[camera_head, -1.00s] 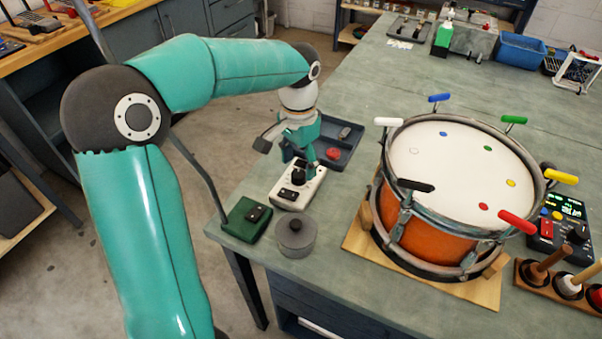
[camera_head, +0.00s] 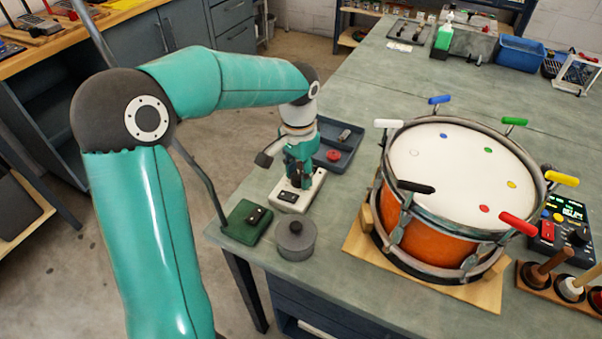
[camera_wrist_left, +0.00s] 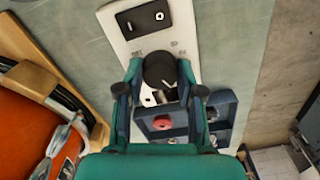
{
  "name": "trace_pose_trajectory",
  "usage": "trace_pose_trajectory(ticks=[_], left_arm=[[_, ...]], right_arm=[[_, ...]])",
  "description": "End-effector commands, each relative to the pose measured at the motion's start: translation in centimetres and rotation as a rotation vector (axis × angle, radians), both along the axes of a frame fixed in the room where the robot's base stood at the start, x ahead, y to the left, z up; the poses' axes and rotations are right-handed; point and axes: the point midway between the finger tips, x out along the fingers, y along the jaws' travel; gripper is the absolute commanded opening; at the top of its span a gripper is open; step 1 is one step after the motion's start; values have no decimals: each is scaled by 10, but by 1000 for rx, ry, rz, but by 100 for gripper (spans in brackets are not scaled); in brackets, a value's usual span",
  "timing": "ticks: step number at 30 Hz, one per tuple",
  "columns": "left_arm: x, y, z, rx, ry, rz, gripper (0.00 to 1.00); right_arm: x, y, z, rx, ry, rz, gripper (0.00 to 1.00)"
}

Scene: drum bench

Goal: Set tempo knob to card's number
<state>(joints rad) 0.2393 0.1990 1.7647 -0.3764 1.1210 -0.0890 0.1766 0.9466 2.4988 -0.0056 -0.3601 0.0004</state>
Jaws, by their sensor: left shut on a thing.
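The white tempo box (camera_head: 288,198) lies on the near left of the bench, and it fills the top of the left wrist view (camera_wrist_left: 122,38). Its round black knob (camera_wrist_left: 160,68) has a white pointer mark, and small printed marks surround it, too blurred to read. My left gripper (camera_head: 299,181) points down over the box. In the left wrist view its two fingers (camera_wrist_left: 160,84) are shut on the knob, one on each side. The gripper hides the knob in the head view. I cannot make out a card's number. My right gripper is not in view.
A dark blue tray (camera_head: 345,156) with a red piece is just behind. The orange drum (camera_head: 425,235), with coloured handles on its rim, stands to the right on a wooden board.

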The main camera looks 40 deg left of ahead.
Motion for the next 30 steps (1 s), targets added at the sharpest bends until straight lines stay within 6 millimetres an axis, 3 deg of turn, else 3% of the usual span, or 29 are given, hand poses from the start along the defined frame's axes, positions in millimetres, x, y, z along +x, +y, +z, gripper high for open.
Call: trace_pose_trajectory(ticks=[5,15,26,27,30], left_arm=[[0,0,1,1,1,-66,2],[0,0,2,2,0,-426,2],[1,0,1,5,-2,-474,2],[1,0,1,5,-2,-474,40],[1,0,1,4,-2,-474,57]], right_arm=[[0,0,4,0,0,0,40],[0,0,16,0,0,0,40],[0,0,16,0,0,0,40],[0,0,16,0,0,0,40],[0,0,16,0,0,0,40]])
